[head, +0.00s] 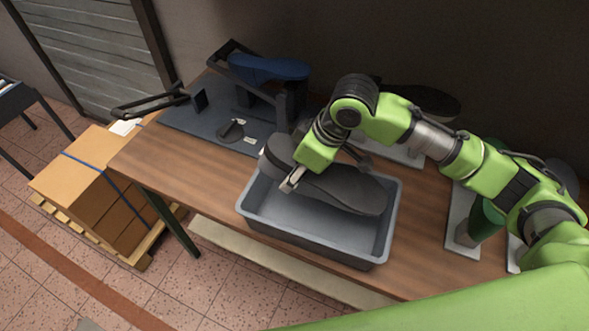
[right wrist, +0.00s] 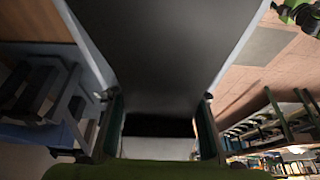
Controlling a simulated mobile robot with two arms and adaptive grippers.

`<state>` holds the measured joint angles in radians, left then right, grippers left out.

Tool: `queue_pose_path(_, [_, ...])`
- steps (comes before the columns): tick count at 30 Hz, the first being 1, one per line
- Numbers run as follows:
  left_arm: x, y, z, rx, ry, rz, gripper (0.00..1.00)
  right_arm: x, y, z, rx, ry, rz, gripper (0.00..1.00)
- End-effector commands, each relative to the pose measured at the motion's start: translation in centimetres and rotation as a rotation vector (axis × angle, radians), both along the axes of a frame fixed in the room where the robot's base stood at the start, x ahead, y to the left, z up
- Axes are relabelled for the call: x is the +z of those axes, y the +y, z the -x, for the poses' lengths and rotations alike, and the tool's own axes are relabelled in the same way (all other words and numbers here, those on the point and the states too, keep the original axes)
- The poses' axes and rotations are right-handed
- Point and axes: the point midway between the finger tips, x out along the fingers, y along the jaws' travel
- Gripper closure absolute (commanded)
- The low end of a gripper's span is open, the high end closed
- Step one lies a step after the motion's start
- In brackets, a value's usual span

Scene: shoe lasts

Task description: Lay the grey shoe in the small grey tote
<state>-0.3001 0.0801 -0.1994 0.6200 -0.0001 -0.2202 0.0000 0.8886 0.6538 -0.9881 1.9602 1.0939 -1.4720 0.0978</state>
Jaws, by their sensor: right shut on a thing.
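The grey shoe (head: 340,186), a dark grey last, is held by my right gripper (head: 291,180) over the small grey tote (head: 262,222). Its broad end lies over the tote's right half, and its other end reaches the tote's back left rim. I cannot tell whether it touches the tote. In the right wrist view the shoe (right wrist: 165,60) fills the space between the fingers of my right gripper (right wrist: 160,108). The tote's inside looks otherwise empty. My left gripper is not in view.
A blue last (head: 268,68) sits on a dark fixture (head: 215,118) at the back left of the wooden table (head: 165,160). Another dark last (head: 425,98) lies behind my right arm. A green object (head: 487,215) stands at the right. Boxes (head: 85,190) rest on a pallet at left.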

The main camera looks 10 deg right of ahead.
Motion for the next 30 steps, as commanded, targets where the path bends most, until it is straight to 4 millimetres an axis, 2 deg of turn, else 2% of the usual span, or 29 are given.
queue_pose_path(13, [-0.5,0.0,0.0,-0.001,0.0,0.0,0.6,-1.7,0.0,0.0,0.001,-0.001,-0.001,0.91])
queue_pose_path(29, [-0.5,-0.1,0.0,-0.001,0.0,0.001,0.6,-1.8,0.0,0.0,0.001,-0.001,-0.001,0.91])
queue_pose_path(30, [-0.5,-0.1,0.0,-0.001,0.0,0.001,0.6,-1.8,0.0,0.0,0.001,-0.001,-0.001,0.55])
